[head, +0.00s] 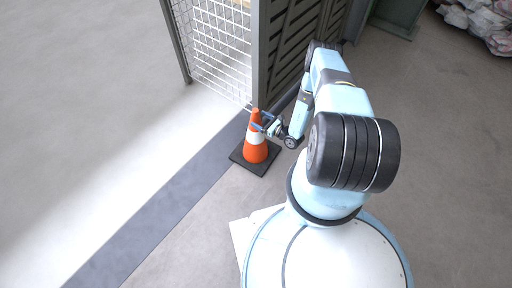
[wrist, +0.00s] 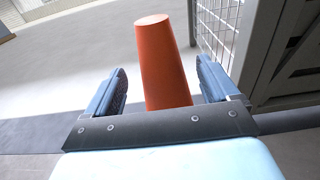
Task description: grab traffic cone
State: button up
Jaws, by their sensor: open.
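An orange traffic cone (head: 255,151) with a white band and a dark square base (head: 243,160) stands upright on the floor, left of my arm in the head view. In the wrist view the upper orange part of the cone (wrist: 163,65) rises between the two fingers of my gripper (wrist: 160,90). My gripper (head: 265,123) is open around the upper part of the cone, with a visible gap at each finger. The cone's lower part and base are hidden in the wrist view.
A white wire mesh panel (head: 212,45) and a grey slatted frame (head: 290,50) stand just behind the cone. A dark strip (head: 160,205) runs along the floor. Bags (head: 478,20) lie at the far right. The floor to the left is clear.

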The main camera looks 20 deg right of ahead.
jog(key=shift+x, duration=2.8)
jog(key=shift+d, duration=0.1)
grip_shut()
jog(key=shift+w, duration=0.1)
